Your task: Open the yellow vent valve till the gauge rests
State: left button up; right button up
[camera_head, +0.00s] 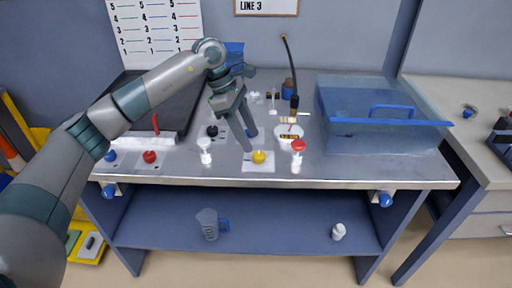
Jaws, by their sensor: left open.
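The yellow vent valve (259,156) is a small round knob on a white plate (258,167) near the front edge of the workbench. My left gripper (250,143) is open and points down, its fingertips just above and to the left of the yellow knob. Its jaws are empty, and I cannot tell whether a fingertip touches the knob. A small gauge-like fitting (289,134) sits behind and to the right of the valve; its reading is too small to make out. My right gripper is not in view.
A red-topped white fitting (298,149) stands right of the valve, and a white one (205,147) left. A red knob (150,156) is farther left. A jug (209,224) stands on the shelf below.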

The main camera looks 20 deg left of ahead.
aim_at(258, 154)
pick_arm(q)
jog(key=shift+p+x, duration=0.5)
jog(key=shift+x, duration=2.55)
jog(key=shift+c, duration=0.6)
jog(key=c, duration=0.9)
